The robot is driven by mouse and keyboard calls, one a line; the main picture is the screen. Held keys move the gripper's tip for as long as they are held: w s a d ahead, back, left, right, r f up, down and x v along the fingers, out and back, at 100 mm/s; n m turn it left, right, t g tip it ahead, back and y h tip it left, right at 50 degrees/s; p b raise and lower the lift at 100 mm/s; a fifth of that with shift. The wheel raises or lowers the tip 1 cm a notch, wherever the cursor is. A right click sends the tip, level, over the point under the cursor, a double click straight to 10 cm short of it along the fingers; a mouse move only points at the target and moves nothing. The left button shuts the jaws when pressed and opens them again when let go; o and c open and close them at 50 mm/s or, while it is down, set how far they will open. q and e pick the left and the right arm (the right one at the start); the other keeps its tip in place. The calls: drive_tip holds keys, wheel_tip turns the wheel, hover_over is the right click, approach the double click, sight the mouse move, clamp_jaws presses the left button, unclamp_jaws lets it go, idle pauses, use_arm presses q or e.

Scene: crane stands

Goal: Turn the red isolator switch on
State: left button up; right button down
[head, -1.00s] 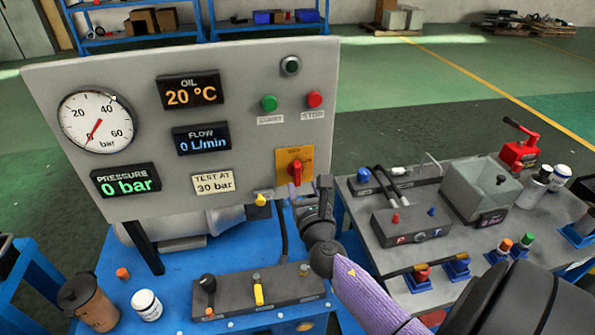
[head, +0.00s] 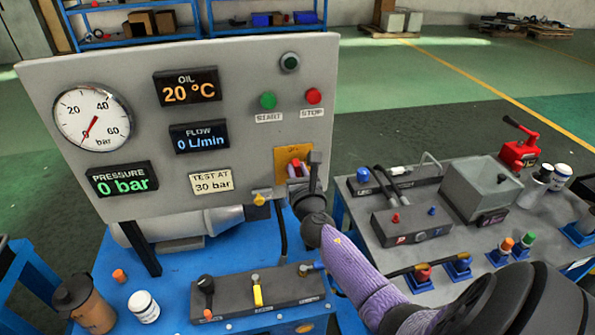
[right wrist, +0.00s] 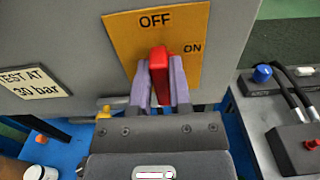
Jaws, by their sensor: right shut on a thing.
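The red isolator switch handle (right wrist: 161,72) sits on a yellow-orange plate (right wrist: 120,35) marked OFF at the top and ON at the right. In the right wrist view the handle stands upright, towards OFF. My right gripper (right wrist: 160,82) has a purple-grey finger on each side of the handle and is shut on it. In the head view the plate (head: 283,155) is at the panel's lower right, and my right gripper (head: 299,172) covers much of the switch. My left gripper is not in view.
The grey panel (head: 230,70) carries a gauge (head: 93,120), displays, a green START button (head: 268,100) and a red STOP button (head: 313,96). A small yellow valve (head: 260,198) is just left of my gripper. A grey bench (head: 400,275) with fittings stands at right.

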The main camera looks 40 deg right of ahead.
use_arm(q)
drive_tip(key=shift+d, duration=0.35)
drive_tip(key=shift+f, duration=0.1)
use_arm(e)
drive_tip(key=shift+m, duration=0.3)
drive_tip(key=shift+s+d+f+m, duration=0.1)
drive_tip(key=shift+m, duration=0.6)
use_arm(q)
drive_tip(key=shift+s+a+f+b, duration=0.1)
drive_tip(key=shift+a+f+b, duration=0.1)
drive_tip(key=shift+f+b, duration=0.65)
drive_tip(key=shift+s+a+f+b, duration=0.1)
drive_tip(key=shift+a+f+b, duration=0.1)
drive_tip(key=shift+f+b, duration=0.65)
use_arm(e)
drive_tip(key=shift+s+d+f+m, duration=0.1)
drive_tip(key=shift+d+f+m, duration=0.15)
drive_tip(key=shift+m, duration=2.45)
drive_tip(key=shift+s+d+f+m, duration=0.15)
drive_tip(key=shift+f+m, duration=0.15)
drive_tip(key=shift+m, duration=2.4)
drive_tip(key=shift+s+d+f+m, duration=0.1)
drive_tip(key=shift+d+f+m, duration=0.15)
drive_tip(key=shift+m, duration=2.45)
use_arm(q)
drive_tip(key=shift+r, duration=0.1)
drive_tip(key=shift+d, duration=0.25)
